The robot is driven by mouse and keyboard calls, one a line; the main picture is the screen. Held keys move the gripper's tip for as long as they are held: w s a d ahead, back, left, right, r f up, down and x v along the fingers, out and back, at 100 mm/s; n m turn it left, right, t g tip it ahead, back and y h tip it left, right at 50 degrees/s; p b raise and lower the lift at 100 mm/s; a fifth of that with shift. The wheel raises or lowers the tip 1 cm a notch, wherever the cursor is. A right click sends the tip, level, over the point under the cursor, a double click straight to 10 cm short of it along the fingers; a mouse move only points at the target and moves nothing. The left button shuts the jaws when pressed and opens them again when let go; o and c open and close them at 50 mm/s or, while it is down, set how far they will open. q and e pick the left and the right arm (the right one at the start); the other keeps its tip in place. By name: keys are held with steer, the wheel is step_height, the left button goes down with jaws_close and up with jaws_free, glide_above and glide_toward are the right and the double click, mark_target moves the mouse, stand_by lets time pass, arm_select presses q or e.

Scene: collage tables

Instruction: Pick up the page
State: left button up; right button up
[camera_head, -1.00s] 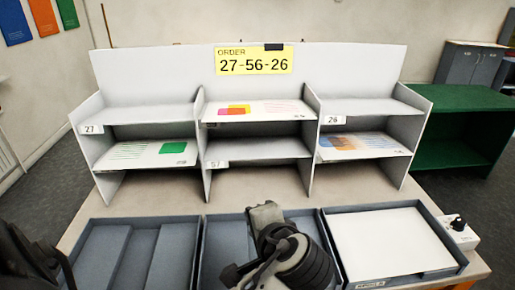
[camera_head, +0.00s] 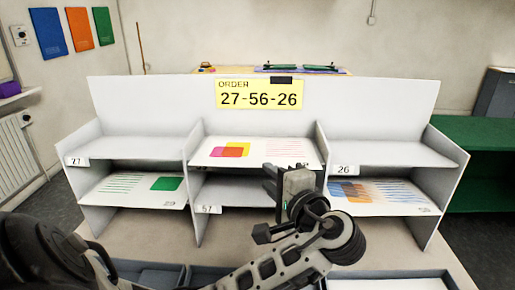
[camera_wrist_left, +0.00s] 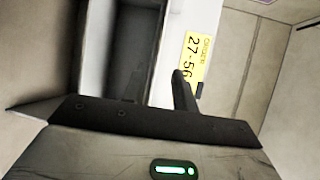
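A page with a green block (camera_head: 140,190) lies in the lower left compartment, and a page with blue and orange stripes (camera_head: 385,196) lies in the lower right one. My left gripper (camera_head: 272,180) is in front of the middle column, just below the upper middle page's front edge, and seems apart from it. In the wrist view one dark finger (camera_wrist_left: 183,92) shows, with no page at it. The finger gap is not clear. My right gripper is out of view.
The white shelf unit (camera_head: 130,110) carries a yellow order sign (camera_head: 259,94) reading 27-56-26. Upright dividers separate its columns. Grey trays (camera_head: 150,277) stand along the table's front. The upper left and upper right shelves are empty.

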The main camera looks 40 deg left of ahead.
mark_target(259, 166)
arm_select(q)
steer(key=shift+w+p+x, duration=0.1)
steer(key=shift+p+x, duration=0.25)
steer(key=shift+x, duration=1.4)
steer(key=shift+w+p+x, duration=0.15)
steer(key=shift+p+x, duration=0.15)
steer(key=shift+x, duration=1.45)
steer(key=shift+d+f, duration=0.15)
jaws_close()
